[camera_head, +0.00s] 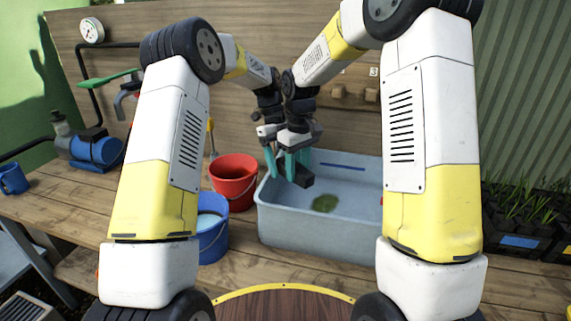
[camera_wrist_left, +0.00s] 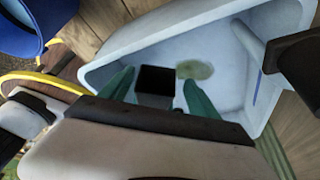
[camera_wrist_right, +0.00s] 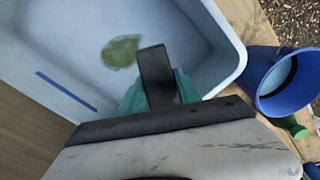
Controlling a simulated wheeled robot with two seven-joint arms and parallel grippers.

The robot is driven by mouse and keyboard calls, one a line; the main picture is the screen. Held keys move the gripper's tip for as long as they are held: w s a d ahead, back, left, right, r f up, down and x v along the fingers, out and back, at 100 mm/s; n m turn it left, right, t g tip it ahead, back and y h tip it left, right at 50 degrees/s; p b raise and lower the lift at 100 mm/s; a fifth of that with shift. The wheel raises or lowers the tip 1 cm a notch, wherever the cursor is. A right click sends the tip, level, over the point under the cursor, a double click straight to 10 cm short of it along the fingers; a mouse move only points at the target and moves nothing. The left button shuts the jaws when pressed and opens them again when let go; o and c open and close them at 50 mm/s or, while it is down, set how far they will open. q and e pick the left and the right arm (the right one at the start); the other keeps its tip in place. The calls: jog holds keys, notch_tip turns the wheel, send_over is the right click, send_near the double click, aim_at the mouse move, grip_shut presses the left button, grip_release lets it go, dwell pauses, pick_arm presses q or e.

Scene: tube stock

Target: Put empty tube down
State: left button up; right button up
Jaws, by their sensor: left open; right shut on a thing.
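My right gripper (camera_head: 298,160) is over the pale blue trough, its teal fingers shut on a dark block-like tube (camera_head: 304,177). In the right wrist view the tube (camera_wrist_right: 157,73) stands out between the fingers (camera_wrist_right: 156,80), above the trough floor. No contact with the trough shows.
The pale blue trough (camera_head: 315,238) has a green patch (camera_head: 325,203) on its floor. A red bucket (camera_head: 233,188) and a blue bucket (camera_head: 212,240) stand left of it. Dark planters (camera_head: 520,243) stand at the right. A round table (camera_head: 285,305) is in front.

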pick_arm(q)
jog(key=c, duration=1.4)
pick_arm(e)
jog(key=o, duration=1.4)
jog(key=shift+r, duration=0.1)
